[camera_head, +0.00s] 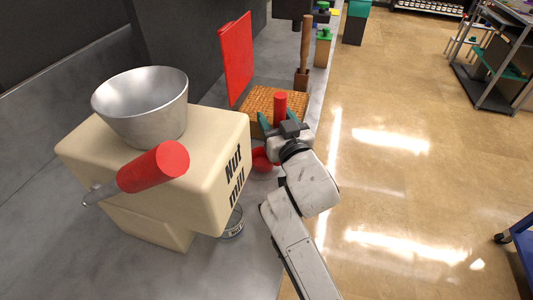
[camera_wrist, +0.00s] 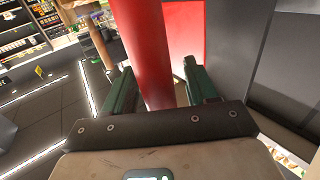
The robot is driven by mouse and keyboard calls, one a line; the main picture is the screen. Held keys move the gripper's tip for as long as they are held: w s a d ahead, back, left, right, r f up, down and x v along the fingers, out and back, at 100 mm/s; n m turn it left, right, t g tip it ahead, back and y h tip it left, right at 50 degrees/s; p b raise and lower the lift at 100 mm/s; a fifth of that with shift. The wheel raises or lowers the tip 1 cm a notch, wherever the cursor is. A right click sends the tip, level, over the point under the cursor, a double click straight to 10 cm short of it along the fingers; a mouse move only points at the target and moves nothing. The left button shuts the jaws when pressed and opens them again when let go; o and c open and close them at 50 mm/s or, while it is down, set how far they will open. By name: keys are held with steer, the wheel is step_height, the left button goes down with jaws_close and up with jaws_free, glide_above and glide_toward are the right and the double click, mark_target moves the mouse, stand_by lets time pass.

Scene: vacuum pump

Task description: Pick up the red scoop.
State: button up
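A red cylindrical handle (camera_head: 280,106) stands up at my gripper (camera_head: 279,123) in the head view. A rounded red part (camera_head: 263,160) shows below the gripper, beside the nut mill; it looks like the scoop's bowl, but the joint with the handle is hidden by my gripper. In the wrist view the red handle (camera_wrist: 150,50) runs between the two green fingers of my gripper (camera_wrist: 158,70). The fingers are spread, with a gap showing on the right side of the handle. Contact at the left finger cannot be told.
The cream nut mill (camera_head: 215,130), with a metal funnel (camera_head: 142,110) and red-handled crank (camera_head: 153,167), stands close left. Behind the gripper are a brown woven-looking block (camera_head: 262,98), a red panel (camera_head: 237,58) and a wooden-handled tool (camera_head: 306,45). Open floor lies right.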

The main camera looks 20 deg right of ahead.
jaws_close()
stand_by(0.3)
stand_by(0.3)
